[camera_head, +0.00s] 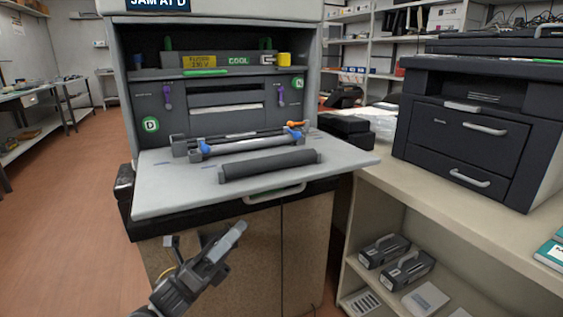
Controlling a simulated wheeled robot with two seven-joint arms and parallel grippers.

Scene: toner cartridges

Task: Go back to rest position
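My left gripper (206,246) is low in the head view, in front of the large printer's (150,100) cabinet and below its lowered door. Its two fingers are spread apart with nothing between them. My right gripper does not show. The printer's front is open, and its grey door (170,190) lies flat like a shelf. A dark roller (270,164) lies on the door. Behind it lies a grey unit with blue and orange ends (245,143).
A dark printer (470,130) stands on the beige counter (430,190) at the right. Two dark cartridges (408,270) sit on the shelf below. A bench (35,95) stands at the far left. The brown floor (60,220) at the left is clear.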

